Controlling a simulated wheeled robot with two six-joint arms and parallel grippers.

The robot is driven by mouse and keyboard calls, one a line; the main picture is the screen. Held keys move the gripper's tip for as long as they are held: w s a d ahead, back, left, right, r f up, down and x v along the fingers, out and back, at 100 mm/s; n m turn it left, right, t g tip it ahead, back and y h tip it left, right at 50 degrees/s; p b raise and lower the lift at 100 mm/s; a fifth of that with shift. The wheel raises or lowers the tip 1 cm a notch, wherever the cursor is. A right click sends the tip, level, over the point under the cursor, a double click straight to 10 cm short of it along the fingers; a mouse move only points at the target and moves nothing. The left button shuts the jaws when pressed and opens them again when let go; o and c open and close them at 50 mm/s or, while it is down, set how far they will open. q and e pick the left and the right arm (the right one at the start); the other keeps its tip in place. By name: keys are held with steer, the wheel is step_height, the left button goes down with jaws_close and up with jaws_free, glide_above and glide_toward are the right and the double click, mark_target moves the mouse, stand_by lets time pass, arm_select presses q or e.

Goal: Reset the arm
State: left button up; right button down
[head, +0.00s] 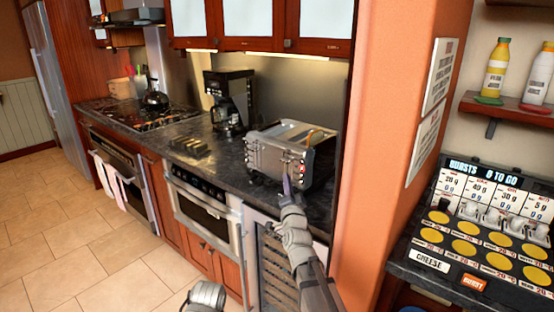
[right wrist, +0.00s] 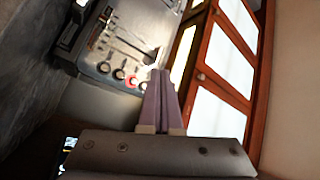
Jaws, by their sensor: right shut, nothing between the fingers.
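My right arm reaches up from the bottom of the head view. Its gripper (head: 287,186) is in front of the silver toaster (head: 277,160), close to the toaster's front panel. In the right wrist view the two fingers of the gripper (right wrist: 160,80) are together with nothing between them. The toaster (right wrist: 105,50) shows there turned on its side, with a red button and dark knobs near the fingertips. I cannot tell whether the fingertips touch the panel. My left gripper is not in view; only a grey part of my own body shows at the bottom.
The dark counter (head: 215,172) holds a coffee maker (head: 229,102). A microwave drawer (head: 205,210) is shut below it, beside a wine cooler (head: 272,265). An orange pillar (head: 385,130) stands right of my arm. The tiled floor (head: 80,250) at left is clear.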

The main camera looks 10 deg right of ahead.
steer(key=s+a+f+n+g+y+p, duration=0.35)
steer(key=a+f+n+g, duration=0.2)
steer(key=a, duration=0.25)
steer(key=s+a+f+n+g+y+p, duration=0.2)
steer(key=s+a+f+n+g, duration=0.3)
steer(key=a, duration=0.3)
steer(key=s+f+n+g+h+p, duration=0.2)
steer(key=s+g, duration=0.3)
steer(key=s, duration=0.7)
steer(key=s+f+n+g+h+p, duration=0.2)
steer(key=s+f+n+g, duration=0.2)
steer(key=s, duration=0.9)
steer(key=shift+s+f+g+p, duration=0.15)
steer(key=shift+s+g+p, duration=0.15)
steer(key=shift+g, duration=0.35)
